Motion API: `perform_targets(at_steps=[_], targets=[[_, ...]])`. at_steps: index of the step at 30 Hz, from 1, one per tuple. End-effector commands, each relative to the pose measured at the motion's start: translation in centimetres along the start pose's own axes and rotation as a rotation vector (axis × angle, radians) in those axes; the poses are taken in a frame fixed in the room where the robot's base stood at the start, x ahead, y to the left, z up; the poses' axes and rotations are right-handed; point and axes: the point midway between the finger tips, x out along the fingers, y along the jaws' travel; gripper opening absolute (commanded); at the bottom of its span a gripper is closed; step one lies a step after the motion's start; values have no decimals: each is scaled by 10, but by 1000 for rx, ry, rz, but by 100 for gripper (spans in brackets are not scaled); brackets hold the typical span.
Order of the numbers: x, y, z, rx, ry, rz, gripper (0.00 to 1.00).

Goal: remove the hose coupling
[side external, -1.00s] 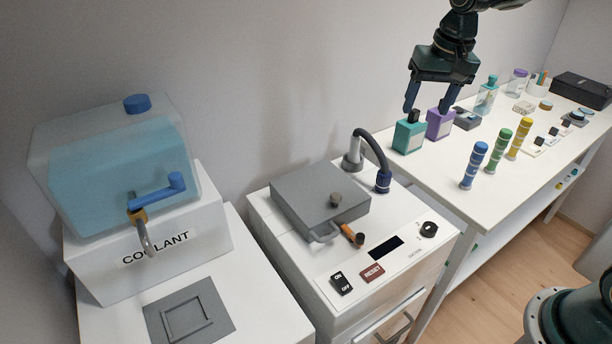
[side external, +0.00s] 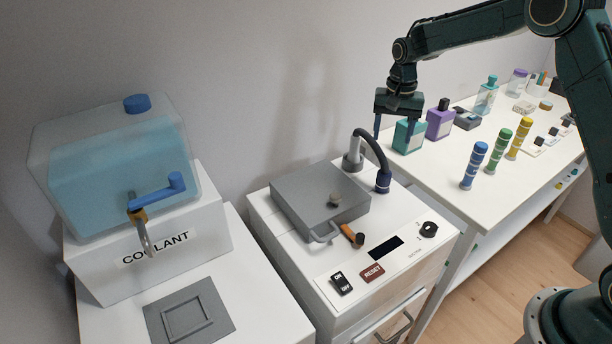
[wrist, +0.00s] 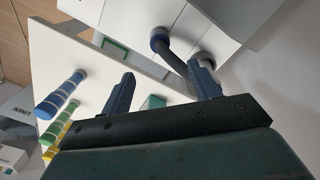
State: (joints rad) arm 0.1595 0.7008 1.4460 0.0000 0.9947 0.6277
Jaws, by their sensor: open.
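The hose coupling (side external: 383,182) is a dark blue collar at the end of a curved dark hose (side external: 374,147). It sits on the top of the white machine (side external: 408,209), near its back right corner. The hose's other end joins a grey fitting (side external: 352,161). In the wrist view the blue coupling (wrist: 159,38) shows at the top, beyond the fingers. My gripper (side external: 393,134) is open and empty, above and slightly right of the coupling, apart from it. In the wrist view its fingers (wrist: 163,90) point toward the machine and the bench.
A teal bottle (side external: 408,136) and a purple bottle (side external: 440,121) stand close to the gripper on the bench. Blue (side external: 474,165), green (side external: 497,158) and yellow (side external: 520,138) striped cylinders stand farther right. A grey lidded box (side external: 318,203) lies left of the coupling. A coolant tank (side external: 110,170) stands at far left.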

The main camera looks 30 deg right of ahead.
Motion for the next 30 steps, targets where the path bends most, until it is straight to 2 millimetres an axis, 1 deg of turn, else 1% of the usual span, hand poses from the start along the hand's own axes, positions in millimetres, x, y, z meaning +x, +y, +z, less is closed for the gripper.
perform_targets(at_steps=[5, 11, 17, 30], targets=[[2, 0, 0, -1, -1, 0, 61], [13, 0, 0, -1, -2, 1, 61], [35, 0, 1, -2, -3, 2, 61], [96, 0, 1, -2, -3, 2, 61]])
